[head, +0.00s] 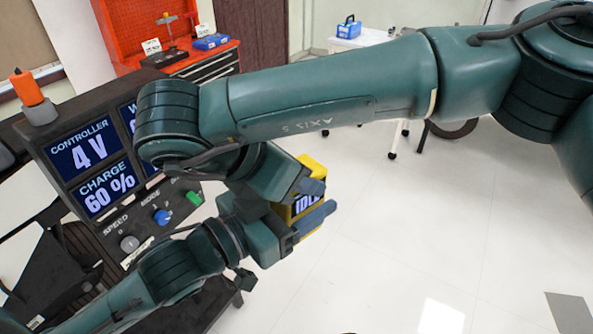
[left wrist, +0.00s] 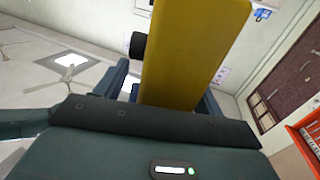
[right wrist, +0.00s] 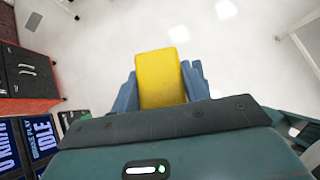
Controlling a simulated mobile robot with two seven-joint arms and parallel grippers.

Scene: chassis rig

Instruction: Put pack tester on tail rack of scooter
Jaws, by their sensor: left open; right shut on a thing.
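The yellow pack tester (head: 307,168), with a display reading "IDLE", is held in the air over the floor, right of the console. My right gripper (right wrist: 160,82) is shut on it, its blue fingers on either side of the yellow body in the right wrist view. My left gripper (head: 312,222) is open, close to the tester's lower side in the head view. In the left wrist view the tester (left wrist: 195,50) stands large in front of the left gripper; I cannot tell whether they touch. I cannot make out the scooter or its tail rack.
A black console (head: 58,143) with "4 V" and "60 %" screens and several knobs stands at left. An orange-topped object (head: 27,88) is on its upper edge. A red tool cabinet (head: 208,58) and a white table (head: 358,40) stand behind.

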